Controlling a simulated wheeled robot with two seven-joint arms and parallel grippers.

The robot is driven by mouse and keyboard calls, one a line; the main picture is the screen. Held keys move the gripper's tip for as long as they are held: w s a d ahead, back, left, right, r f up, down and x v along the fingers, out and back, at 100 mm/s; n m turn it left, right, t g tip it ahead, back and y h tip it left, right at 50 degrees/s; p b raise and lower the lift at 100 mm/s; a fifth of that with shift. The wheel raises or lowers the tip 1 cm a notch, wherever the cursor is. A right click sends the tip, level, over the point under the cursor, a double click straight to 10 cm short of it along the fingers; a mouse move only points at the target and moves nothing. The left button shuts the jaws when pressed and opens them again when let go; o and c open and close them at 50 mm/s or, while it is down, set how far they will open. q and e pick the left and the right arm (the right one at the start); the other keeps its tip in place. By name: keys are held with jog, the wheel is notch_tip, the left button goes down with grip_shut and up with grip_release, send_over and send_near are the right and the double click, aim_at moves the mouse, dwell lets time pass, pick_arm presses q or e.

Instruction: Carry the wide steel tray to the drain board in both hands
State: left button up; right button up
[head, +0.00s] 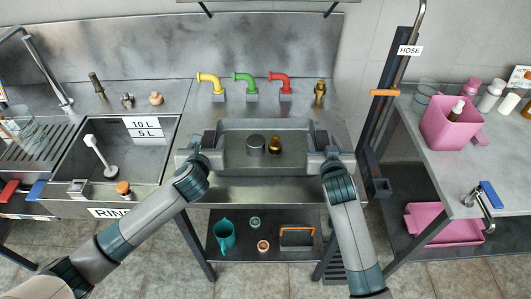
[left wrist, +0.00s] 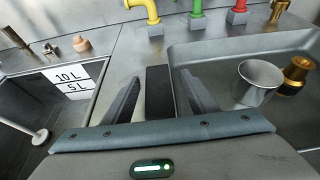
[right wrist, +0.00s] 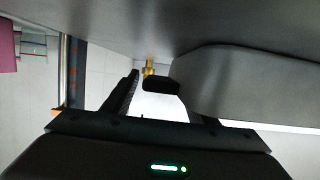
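The wide steel tray (head: 225,160) is at the middle of the steel counter, between my grippers; I cannot tell if it is lifted. A steel cup (head: 256,144) and a brass piece (head: 275,145) stand in it. My left gripper (head: 208,142) is at its left end. In the left wrist view, the fingers (left wrist: 158,88) stand apart on either side of a dark handle (left wrist: 160,92), with gaps. My right gripper (head: 323,145) is at the right end, one finger apart from a dark handle (right wrist: 161,86), the other partly hidden. A ribbed drain board (head: 35,150) lies far left, beyond the sink.
The sink (head: 115,155) with 10 L and 5 L labels lies left of the tray. Yellow (head: 209,82), green (head: 245,82) and red (head: 280,82) taps stand behind it. A hose post (head: 388,105) rises at right. A lower shelf (head: 240,245) holds a teal jug (head: 224,234).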

pick_arm(q)
jog(key=shift+s+r, duration=0.1)
jog(key=v, duration=1.1)
jog(key=shift+s+r, duration=0.1)
jog(key=shift+s, duration=0.3)
pick_arm(e)
jog(key=shift+s, duration=0.1)
jog(key=v, duration=1.2)
dwell(0.5)
